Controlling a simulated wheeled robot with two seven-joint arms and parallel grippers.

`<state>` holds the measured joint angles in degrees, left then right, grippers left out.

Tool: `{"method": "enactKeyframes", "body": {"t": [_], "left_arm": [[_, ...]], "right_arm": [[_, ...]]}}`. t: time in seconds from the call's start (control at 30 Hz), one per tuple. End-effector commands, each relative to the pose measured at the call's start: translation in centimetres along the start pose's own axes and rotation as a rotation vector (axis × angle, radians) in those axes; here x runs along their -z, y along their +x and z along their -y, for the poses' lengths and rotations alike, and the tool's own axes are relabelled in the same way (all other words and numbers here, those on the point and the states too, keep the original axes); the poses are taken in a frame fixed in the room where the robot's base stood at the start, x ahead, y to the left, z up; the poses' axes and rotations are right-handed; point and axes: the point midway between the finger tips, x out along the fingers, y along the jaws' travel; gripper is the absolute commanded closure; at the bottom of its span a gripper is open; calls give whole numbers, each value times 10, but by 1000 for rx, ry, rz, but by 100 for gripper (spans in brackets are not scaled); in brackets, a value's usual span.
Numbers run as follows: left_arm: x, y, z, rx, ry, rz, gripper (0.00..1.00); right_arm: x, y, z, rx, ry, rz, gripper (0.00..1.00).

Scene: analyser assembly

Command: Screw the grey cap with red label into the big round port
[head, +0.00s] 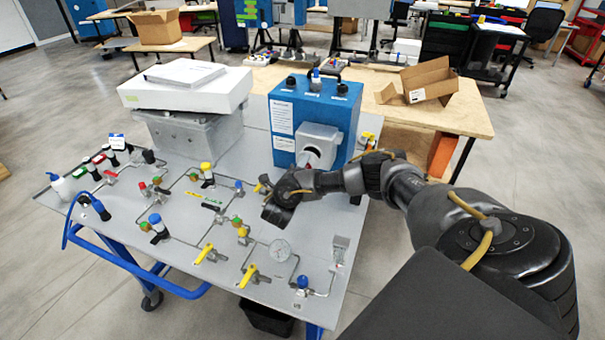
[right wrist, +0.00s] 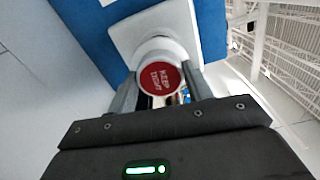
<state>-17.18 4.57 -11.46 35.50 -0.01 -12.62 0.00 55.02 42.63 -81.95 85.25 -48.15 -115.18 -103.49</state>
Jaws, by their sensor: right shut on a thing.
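The grey cap with its round red label (right wrist: 160,79) is between the two fingers of my right gripper (right wrist: 158,88) in the right wrist view. My right gripper is shut on it, one finger on each side. The cap is right at the big round port, in line with the pale square housing (right wrist: 133,18) on the blue analyser. How deep it sits in the port cannot be told. In the head view, the housing (head: 319,137) is on the front of the blue analyser (head: 307,103), and my right gripper (head: 288,187) is just in front and below. My left gripper is not in view.
A white box (head: 186,90) on a grey block stands left of the analyser. An open cardboard box (head: 430,82) lies on the wooden table behind.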

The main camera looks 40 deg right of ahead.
Motion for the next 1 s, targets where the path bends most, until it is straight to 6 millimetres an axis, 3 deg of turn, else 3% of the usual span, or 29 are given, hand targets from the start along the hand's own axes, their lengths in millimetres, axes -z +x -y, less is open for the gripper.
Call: {"method": "enactKeyframes", "body": {"t": [0.33, 0.6, 1.0], "left_arm": [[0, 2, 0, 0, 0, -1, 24], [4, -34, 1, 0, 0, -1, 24], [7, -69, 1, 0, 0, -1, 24]], "right_arm": [[0, 7, -1, 1, -683, -2, 75], [-1, 8, 7, 1, -926, -1, 75], [-1, 12, 5, 3, -1407, -2, 75]]}}
